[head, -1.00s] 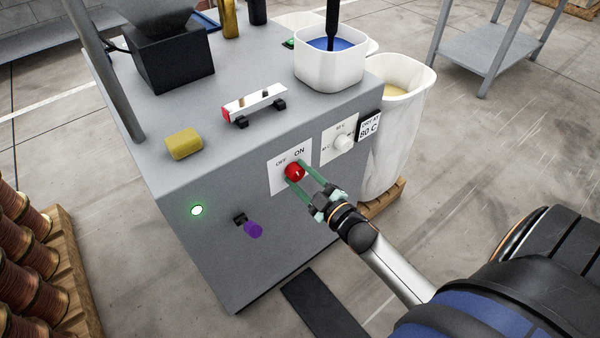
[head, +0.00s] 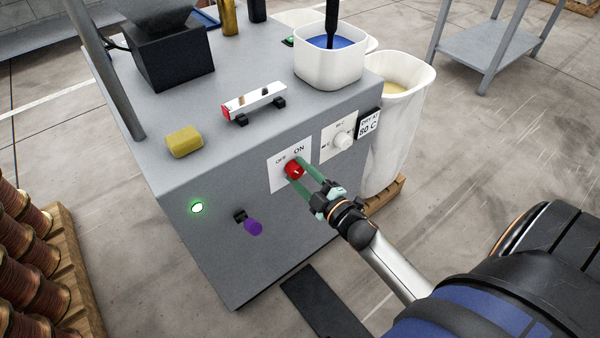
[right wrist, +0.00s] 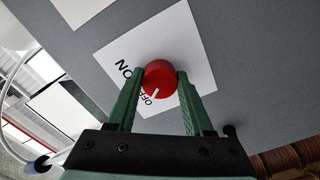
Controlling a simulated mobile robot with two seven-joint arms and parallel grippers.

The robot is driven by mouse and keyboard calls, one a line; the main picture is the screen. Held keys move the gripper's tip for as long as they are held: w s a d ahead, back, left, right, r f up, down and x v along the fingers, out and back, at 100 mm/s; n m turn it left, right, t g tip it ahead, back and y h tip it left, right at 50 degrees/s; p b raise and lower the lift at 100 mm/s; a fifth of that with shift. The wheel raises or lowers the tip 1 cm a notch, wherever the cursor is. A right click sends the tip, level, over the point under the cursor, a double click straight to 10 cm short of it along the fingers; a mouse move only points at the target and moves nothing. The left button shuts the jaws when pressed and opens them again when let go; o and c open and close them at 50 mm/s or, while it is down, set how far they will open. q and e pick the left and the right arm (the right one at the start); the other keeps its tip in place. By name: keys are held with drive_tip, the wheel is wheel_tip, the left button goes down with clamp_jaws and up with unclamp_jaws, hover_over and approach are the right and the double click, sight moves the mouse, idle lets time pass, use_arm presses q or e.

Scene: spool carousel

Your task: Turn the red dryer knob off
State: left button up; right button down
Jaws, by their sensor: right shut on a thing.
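The red dryer knob (head: 294,169) sits on a white plate (head: 278,183) marked OFF and ON, on the front of the grey cabinet (head: 215,255). My right gripper (head: 305,177) is shut on the knob, a green finger on each side. In the right wrist view the red knob (right wrist: 160,76) is between the fingertips (right wrist: 160,78). Its white mark lies on the side by the OFF lettering. The fingers hide part of the knob's sides. My left gripper is not in view.
A white dial (head: 343,141) is just right of the knob. A purple-ended lever (head: 252,228) and a lit green lamp (head: 197,208) are to the left. Copper spools (head: 22,222) stand at far left. The floor in front is mostly clear.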

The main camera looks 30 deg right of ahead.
drive_tip(key=shift+c, duration=1.4)
unclamp_jaws()
drive_tip(key=shift+s, duration=0.1)
drive_tip(key=s+p, duration=0.1)
drive_tip(key=s, duration=1.1)
drive_tip(key=shift+s+d, duration=0.15)
drive_tip(key=shift+d, duration=0.3)
